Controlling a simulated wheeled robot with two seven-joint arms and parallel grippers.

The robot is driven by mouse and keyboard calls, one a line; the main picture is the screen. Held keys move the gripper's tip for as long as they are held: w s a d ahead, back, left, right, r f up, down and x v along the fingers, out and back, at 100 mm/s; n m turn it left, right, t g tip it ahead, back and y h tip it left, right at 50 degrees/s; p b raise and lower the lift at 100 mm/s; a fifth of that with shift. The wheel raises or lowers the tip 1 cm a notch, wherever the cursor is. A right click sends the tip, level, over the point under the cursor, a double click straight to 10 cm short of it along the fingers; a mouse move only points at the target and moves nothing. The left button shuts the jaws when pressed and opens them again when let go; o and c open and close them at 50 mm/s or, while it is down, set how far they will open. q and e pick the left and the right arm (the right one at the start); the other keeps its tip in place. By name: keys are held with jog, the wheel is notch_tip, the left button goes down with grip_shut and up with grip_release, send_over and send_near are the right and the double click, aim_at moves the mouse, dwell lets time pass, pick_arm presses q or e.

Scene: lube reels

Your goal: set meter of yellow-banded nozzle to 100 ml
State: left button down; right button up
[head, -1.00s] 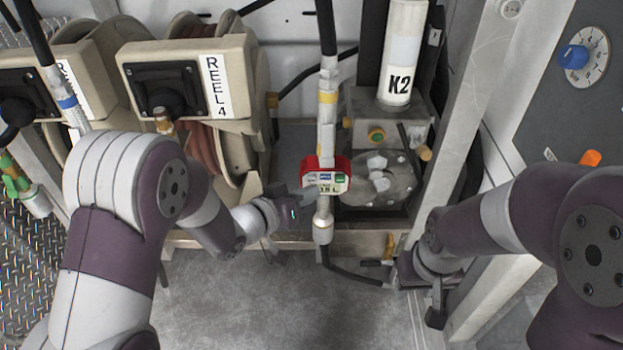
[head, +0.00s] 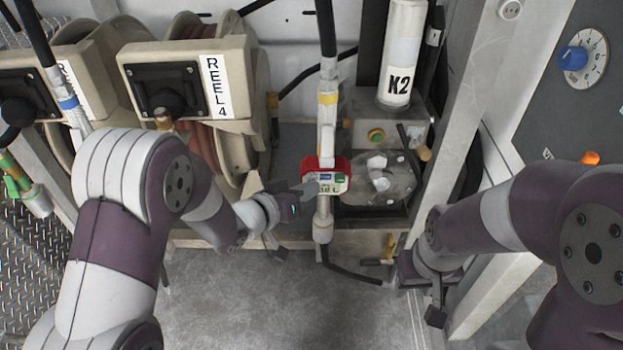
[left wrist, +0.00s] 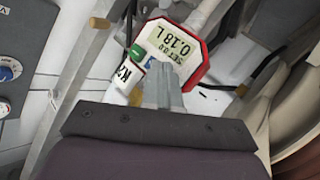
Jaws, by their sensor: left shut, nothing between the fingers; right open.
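The yellow-banded nozzle (head: 327,110) hangs upright in the head view, its yellow band below the black hose. Its red-framed meter (head: 341,163) has a pale display and small buttons. In the left wrist view the meter (left wrist: 193,27) shows large digits that look like 0.18 L, with a smaller SET line that seems to read 0.0. A green button and a blue button show below the display. My left gripper (head: 308,188) is shut and empty, its tips at the meter's left side, close to the blue button; contact cannot be told. My right gripper (head: 436,312) is open, low at right, away from the nozzle.
The REEL 4 hose reel (head: 238,150) stands left of the nozzle. A K2 cylinder (head: 401,60) and a grey housing stand behind right. Another nozzle with a blue band (head: 68,102) hangs at far left. A blue dial (head: 573,58) is on the right panel. The floor in front is clear.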

aim_at(340, 179)
pick_arm(q)
jog(key=shift+w, duration=0.5)
dwell(0.3)
jog(key=shift+s, duration=1.2)
jog(key=d, duration=0.6)
jog(key=shift+w, duration=0.35)
